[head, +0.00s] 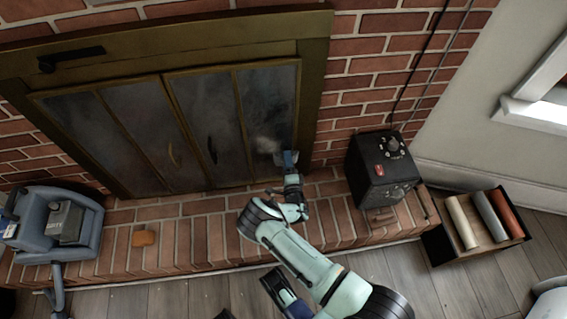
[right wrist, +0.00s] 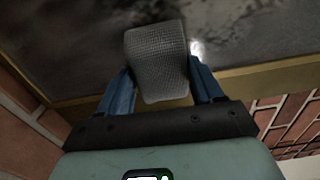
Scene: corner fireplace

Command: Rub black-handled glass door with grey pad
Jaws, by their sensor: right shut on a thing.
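The black-handled glass door (head: 240,112) is the right one of the fireplace's two doors, and it is closed. Its black handle (head: 212,150) is near the middle of the doors. The glass looks sooty, with a pale patch (head: 266,145) low in its right pane. My right gripper (head: 288,162) is at the lower right corner of that pane. In the right wrist view it is shut on the grey pad (right wrist: 158,62), whose face is at the glass; contact is not certain. Blue and dark parts at the bottom (head: 287,296) may be my left gripper; its jaws are unclear.
The other door has a brass handle (head: 173,154). A black tray (head: 439,246) with several rolls stands at right.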

